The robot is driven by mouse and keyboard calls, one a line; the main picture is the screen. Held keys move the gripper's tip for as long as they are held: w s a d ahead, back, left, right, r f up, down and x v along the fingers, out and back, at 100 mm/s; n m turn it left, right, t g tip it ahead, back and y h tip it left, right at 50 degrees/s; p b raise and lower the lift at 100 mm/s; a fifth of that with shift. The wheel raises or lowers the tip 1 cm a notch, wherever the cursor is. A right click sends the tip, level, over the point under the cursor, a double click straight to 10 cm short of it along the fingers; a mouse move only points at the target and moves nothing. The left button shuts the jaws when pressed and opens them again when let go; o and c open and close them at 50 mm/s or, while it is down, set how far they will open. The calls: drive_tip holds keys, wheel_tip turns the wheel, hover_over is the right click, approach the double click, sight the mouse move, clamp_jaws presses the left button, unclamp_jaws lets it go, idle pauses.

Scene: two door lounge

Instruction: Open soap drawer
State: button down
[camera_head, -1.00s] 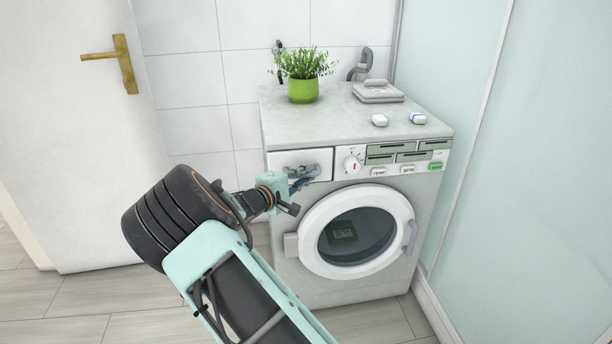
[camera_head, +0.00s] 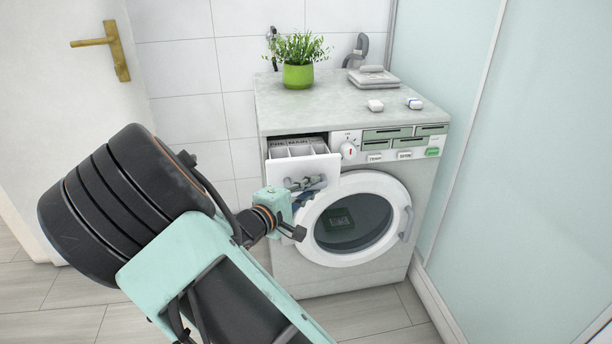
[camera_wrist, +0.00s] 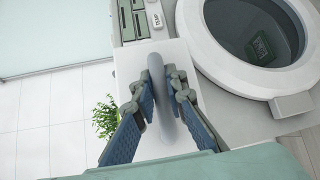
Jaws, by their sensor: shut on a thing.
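The soap drawer (camera_head: 302,172) is at the upper left of the washing machine's front. It is pulled part way out, and its compartments, with lettering at the back, show from above in the head view. In the wrist view its white front (camera_wrist: 130,68) carries a grey upright-looking handle (camera_wrist: 161,95). My gripper (camera_head: 304,184) is at the drawer front. In the wrist view my gripper (camera_wrist: 160,92) has its blue-grey fingers on both sides of the handle, shut on it. Part of the handle is hidden by the fingers in the head view.
A green plant pot (camera_head: 298,76), folded cloths (camera_head: 373,78) and two small items stand on top. A glass panel (camera_head: 500,170) is at the right, a white door (camera_head: 60,120) at the left.

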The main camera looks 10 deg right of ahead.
drive_tip(key=s, duration=0.6)
drive_tip(key=shift+f, duration=0.15)
drive_tip(key=c, duration=1.9)
unclamp_jaws()
drive_tip(key=shift+s, duration=0.2)
drive_tip(key=shift+c, duration=0.2)
drive_tip(key=shift+w, duration=0.1)
drive_tip(key=v, duration=1.2)
